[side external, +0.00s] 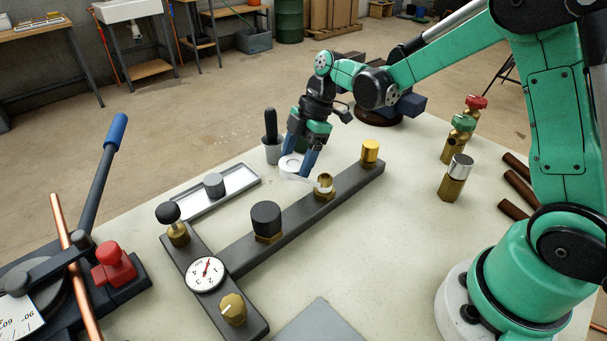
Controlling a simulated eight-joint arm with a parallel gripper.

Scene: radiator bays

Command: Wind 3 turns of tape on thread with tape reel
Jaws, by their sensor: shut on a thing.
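My gripper (301,157) is low over the table beside the dark manifold bar (350,184). Its blue fingers are shut on the white tape reel (290,165). A pale strip of tape (299,178) runs from the reel to the brass thread (325,182), which stands upright on the bar. White tape shows around the thread; I cannot tell how many turns. The reel is to the left of the thread, apart from it. The fingers hide part of the reel.
A grey tray (236,184) and a cup with a black handle (271,140) stand left. Brass valves (457,172) stand right. A pipe bender (100,262) fills the left front.

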